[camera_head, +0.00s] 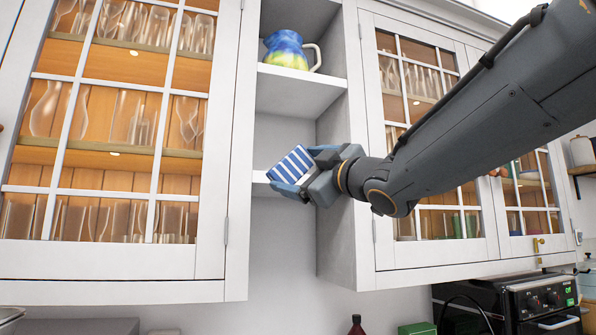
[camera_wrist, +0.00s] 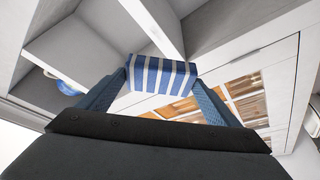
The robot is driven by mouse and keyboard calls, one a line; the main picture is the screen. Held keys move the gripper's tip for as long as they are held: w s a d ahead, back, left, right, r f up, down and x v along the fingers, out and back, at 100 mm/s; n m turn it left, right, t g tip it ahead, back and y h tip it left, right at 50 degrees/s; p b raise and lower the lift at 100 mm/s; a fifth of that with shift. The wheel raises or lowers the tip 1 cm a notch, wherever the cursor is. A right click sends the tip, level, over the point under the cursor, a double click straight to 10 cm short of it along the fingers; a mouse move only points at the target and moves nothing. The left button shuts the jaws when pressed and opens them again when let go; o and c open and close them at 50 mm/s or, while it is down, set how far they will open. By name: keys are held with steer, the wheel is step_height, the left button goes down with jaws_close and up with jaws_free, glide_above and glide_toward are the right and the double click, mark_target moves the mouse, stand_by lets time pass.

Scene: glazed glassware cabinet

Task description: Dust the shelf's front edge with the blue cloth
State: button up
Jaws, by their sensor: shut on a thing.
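The blue and white striped cloth (camera_head: 290,165) is folded into a small pad. My gripper (camera_head: 293,172) is shut on it, and it also shows between the two blue fingers in the wrist view (camera_wrist: 160,75). The cloth is at the front of the lower open shelf (camera_head: 262,178), near the shelf's left part. The shelf's white front edge is partly hidden behind the cloth and gripper. I cannot tell whether the cloth touches the edge.
A blue, yellow and green jug (camera_head: 287,50) stands on the upper open shelf (camera_head: 300,80). Glazed cabinet doors flank the niche at left (camera_head: 225,150) and right (camera_head: 430,264), with glassware behind them. A dark bottle top (camera_head: 356,326) shows below. The middle shelf space looks empty.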

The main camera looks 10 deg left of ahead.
steer(key=shift+w, duration=0.1)
stand_by(0.3)
steer(key=shift+w+a+f, duration=0.1)
steer(key=shift+w+a, duration=0.5)
steer(key=shift+w, duration=0.4)
steer(key=shift+w+a, duration=0.6)
steer(key=shift+w, duration=0.4)
steer(key=shift+w+a+f, duration=0.1)
steer(key=shift+w+a, duration=0.5)
steer(key=shift+w, duration=0.4)
steer(key=shift+w+a+r, duration=0.1)
steer(key=shift+w+a, duration=0.4)
steer(key=shift+w, duration=0.35)
steer(key=shift+w+d+p, duration=0.45)
steer(key=shift+w+d, duration=0.05)
steer(key=shift+d, duration=0.4)
steer(key=shift+w+d+p, duration=0.4)
steer(key=shift+w+d, duration=0.05)
steer(key=shift+d, duration=0.4)
steer(key=shift+w, duration=0.1)
steer(key=s+a+b, duration=0.2)
steer(key=a, duration=0.1)
steer(key=shift+a, duration=0.25)
